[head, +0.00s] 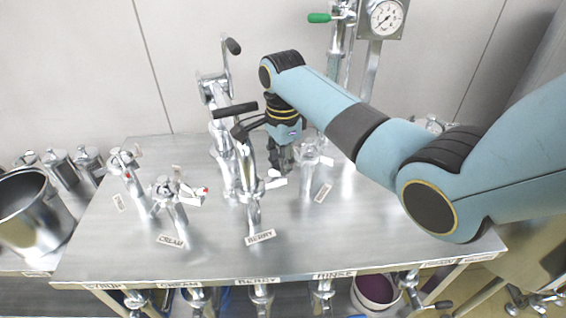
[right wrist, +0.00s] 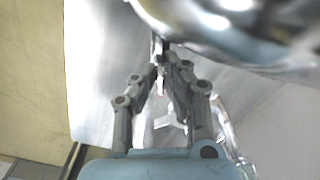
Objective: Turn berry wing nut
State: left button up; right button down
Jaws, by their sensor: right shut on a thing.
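The berry valve (head: 245,180) is a chrome pipe with a black lever, standing behind the BERRY label (head: 260,237) on the steel table. Its silver wing nut (head: 276,182) sticks out on the right side of the pipe. My right gripper (head: 281,168) reaches down beside it from the right. In the right wrist view, the fingers of my right gripper (right wrist: 162,50) come together on a small metal piece, which appears to be the wing nut; the fingers hide most of it. Shiny curved metal fills the upper right there. My left gripper is out of view.
Chrome cream valve (head: 175,205) and another valve (head: 127,175) stand to the left. The rinse valve (head: 312,160) stands close to the right of my gripper. A pressure gauge (head: 386,17) is at the back. The table front (head: 330,252) is bare.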

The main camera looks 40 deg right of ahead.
jog(key=n, duration=0.4)
jog(key=shift+w, duration=0.1)
jog(key=n, duration=0.4)
jog(key=shift+w+n, duration=0.15)
jog(key=shift+n, duration=0.25)
jog(key=n, duration=0.4)
jog(key=shift+w+a+n, duration=0.1)
jog(key=shift+a+n, duration=0.05)
jog(key=shift+n, duration=0.15)
jog(key=shift+a+n, duration=0.1)
jog(key=shift+n, duration=2)
jog(key=c, duration=1.5)
grip_release()
jog(key=shift+o, duration=0.2)
jog(key=shift+r, duration=0.1)
